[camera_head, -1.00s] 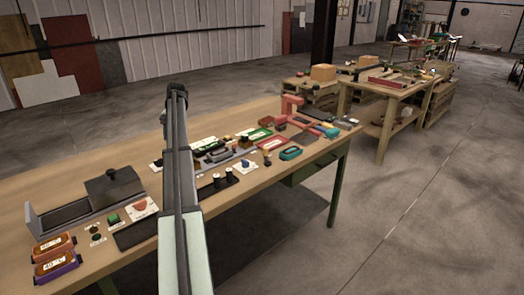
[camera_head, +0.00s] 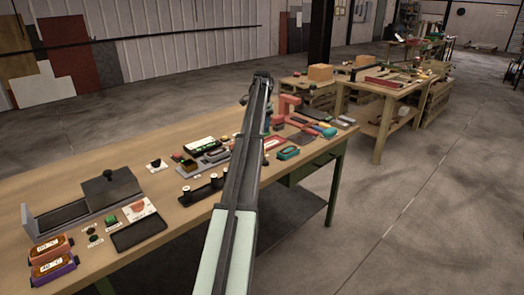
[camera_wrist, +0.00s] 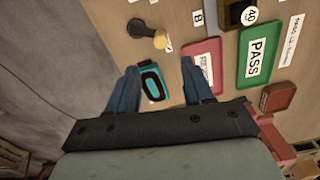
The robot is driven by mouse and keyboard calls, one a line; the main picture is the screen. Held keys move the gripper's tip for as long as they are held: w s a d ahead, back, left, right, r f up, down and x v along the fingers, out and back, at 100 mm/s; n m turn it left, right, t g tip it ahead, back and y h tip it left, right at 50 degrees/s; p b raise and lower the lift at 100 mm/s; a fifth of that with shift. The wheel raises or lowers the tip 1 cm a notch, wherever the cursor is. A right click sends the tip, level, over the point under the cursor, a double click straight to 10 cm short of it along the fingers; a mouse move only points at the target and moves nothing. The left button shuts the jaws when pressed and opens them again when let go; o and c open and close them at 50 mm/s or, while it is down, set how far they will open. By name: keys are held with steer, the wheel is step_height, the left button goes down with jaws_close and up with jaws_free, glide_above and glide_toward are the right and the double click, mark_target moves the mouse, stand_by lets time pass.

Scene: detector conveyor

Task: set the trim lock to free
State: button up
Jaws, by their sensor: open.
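My gripper (camera_wrist: 160,82) is open in the wrist view, its two blue fingers apart and empty above the bench. Between the fingers, below them, lies a teal piece (camera_wrist: 152,84) with a black oval ring; it also shows in the head view (camera_head: 289,153). A knob with a black lever and a tan round end (camera_wrist: 146,33) stands beyond the fingertips on the bench. No label reading trim lock or free is legible, so I cannot tell which control it is. In the head view my arm hides the gripper's fingers.
A green PASS tray (camera_wrist: 261,44) and a red tray (camera_wrist: 205,60) lie right of the fingers. In the head view, a grey box with a lid (camera_head: 112,185), orange and purple meters and a red push-button panel (camera_head: 138,210) occupy the left. The bench's back left is clear.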

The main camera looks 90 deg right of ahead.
step_height(320, 180, down, 13)
steer(key=shift+r, duration=0.15)
stand_by(0.4)
jaws_close()
stand_by(0.4)
